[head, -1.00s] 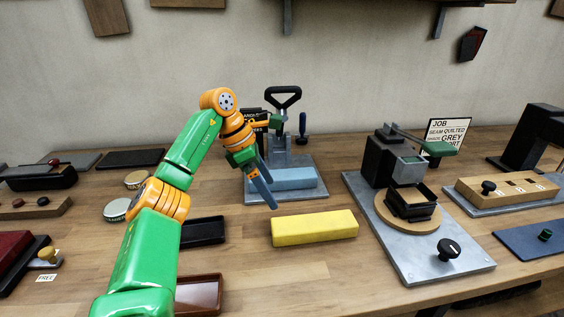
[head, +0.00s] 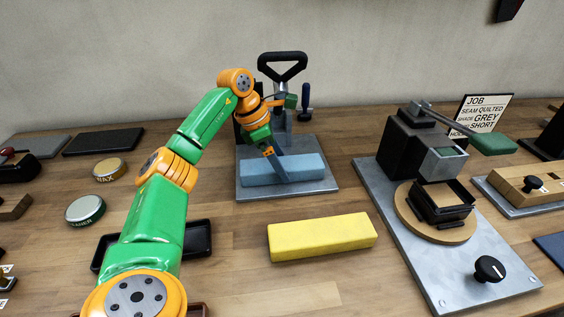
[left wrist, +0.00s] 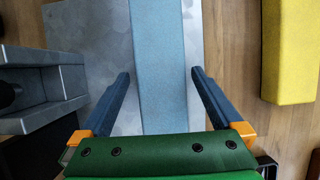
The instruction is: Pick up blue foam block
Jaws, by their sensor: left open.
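The blue foam block (head: 255,171) lies on a grey metal plate at the back middle of the bench. In the left wrist view the block (left wrist: 163,60) runs lengthwise between my open fingers. My left gripper (head: 283,170) is over the block in the head view, and its blue fingers hide part of it. In the left wrist view my left gripper (left wrist: 160,85) has one finger on each side of the block, with gaps beside it. I cannot tell how far above the plate the fingertips are. My right gripper is not in view.
A yellow foam block (head: 322,237) lies in front of the plate (head: 290,192). A press with a black handle (head: 283,65) stands behind the blue block. A metal fixture (head: 430,270) with a round wooden base is at right. Round tins (head: 86,209) and a black tray (head: 196,240) are at left.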

